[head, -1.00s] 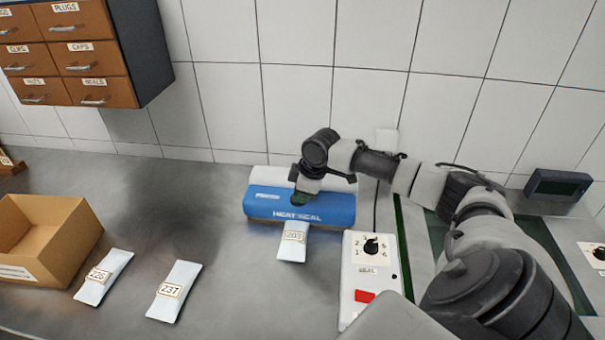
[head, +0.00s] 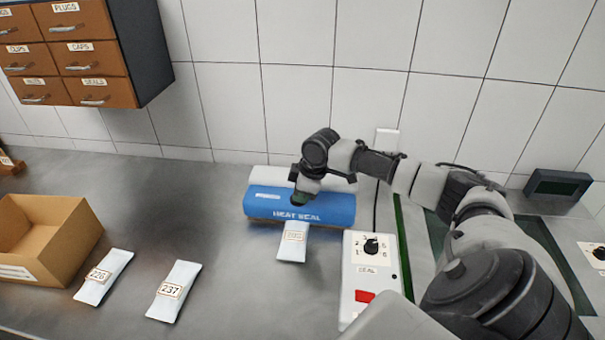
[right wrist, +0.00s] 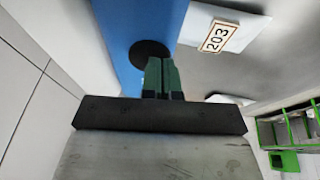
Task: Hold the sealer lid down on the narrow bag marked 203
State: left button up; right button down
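The heat sealer (head: 265,208) has a blue lid marked HEAT SEAL, and it looks lowered. The narrow white bag marked 203 (head: 292,252) sticks out from under its front edge; its far end is hidden beneath the lid. The bag also shows beside the blue lid in the right wrist view (right wrist: 240,22). My right gripper (head: 302,198) is at the top of the lid, pointing down. In the right wrist view its green fingertips (right wrist: 162,72) are together with nothing between them, at a dark round patch on the lid; they appear to touch it. My left gripper is out of view.
A white control box (head: 365,270) with a dial and red button stands right of the bag. Bags 226 (head: 103,277) and 237 (head: 174,291) lie left, near a cardboard box (head: 70,240). A drawer cabinet (head: 110,75) hangs at upper left. Bench between bag 237 and the sealer is clear.

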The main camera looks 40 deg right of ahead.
jog(key=shift+a+r+p, duration=0.1)
jog(key=shift+r+p, duration=2.3)
jog(key=shift+p, duration=0.7)
jog(key=shift+s+d+r+b, duration=0.25)
jog(key=shift+s+r+b, duration=0.05)
jog(key=shift+b, duration=0.45)
jog(key=a+b+v, duration=0.1)
jog(key=v, duration=0.7)
jog(key=shift+s+r, duration=0.15)
jog(key=shift+s, duration=0.1)
jog(key=shift+d, duration=0.15)
